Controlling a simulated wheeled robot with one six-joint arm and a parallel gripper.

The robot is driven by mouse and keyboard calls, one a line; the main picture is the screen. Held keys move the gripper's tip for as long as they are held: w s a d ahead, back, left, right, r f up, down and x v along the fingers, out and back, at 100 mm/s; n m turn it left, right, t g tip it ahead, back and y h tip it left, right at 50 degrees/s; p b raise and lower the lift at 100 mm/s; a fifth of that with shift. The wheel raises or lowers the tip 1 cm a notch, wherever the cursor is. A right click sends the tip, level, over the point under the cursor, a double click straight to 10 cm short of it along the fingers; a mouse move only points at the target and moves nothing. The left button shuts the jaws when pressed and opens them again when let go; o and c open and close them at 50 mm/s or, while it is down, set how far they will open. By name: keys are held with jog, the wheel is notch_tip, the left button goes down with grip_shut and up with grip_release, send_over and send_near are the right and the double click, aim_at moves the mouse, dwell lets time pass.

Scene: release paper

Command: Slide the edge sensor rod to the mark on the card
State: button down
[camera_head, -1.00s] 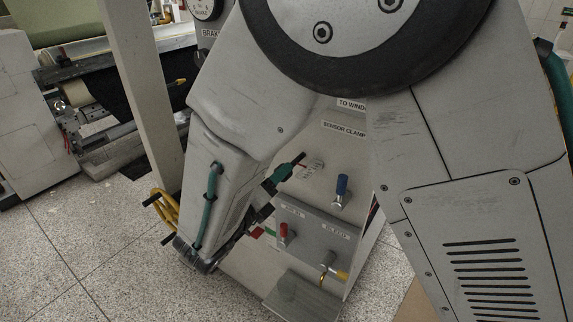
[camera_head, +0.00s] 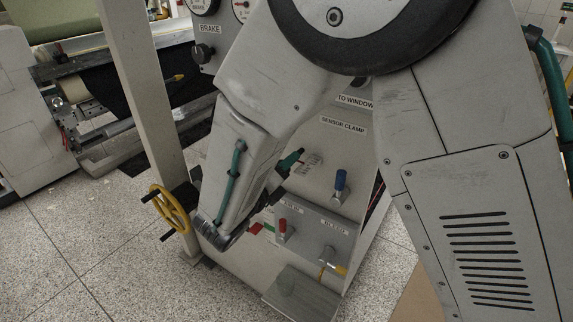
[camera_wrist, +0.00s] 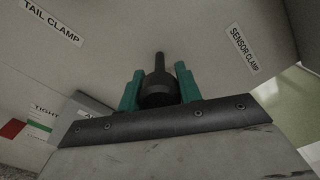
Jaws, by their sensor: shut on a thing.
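My gripper (camera_wrist: 159,88) shows in the wrist view with teal fingers shut on either side of a round black grip with a thin stem (camera_wrist: 158,88). I cannot tell whether this is the edge sensor rod. In the head view my gripper (camera_head: 291,162) is at the pale panel, left of the blue-handled lever (camera_head: 341,182) and below the "SENSOR CLAMP" label (camera_head: 342,125). That label also shows at the right of the wrist view (camera_wrist: 244,50). I cannot make out the card or its mark. My arm covers part of the panel.
A grey plate (camera_head: 313,236) below carries a red-handled lever (camera_head: 283,228) and a yellow-tipped one (camera_head: 338,269). A yellow handwheel (camera_head: 169,212) stands by the upright post (camera_head: 146,110) at left. The "TAIL CLAMP" label (camera_wrist: 52,22) is at upper left in the wrist view.

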jog(key=shift+v, duration=0.9)
jog(key=c, duration=1)
grip_release()
jog(key=shift+o, duration=0.2)
jog(key=v, duration=0.7)
jog(key=shift+s+a, duration=0.25)
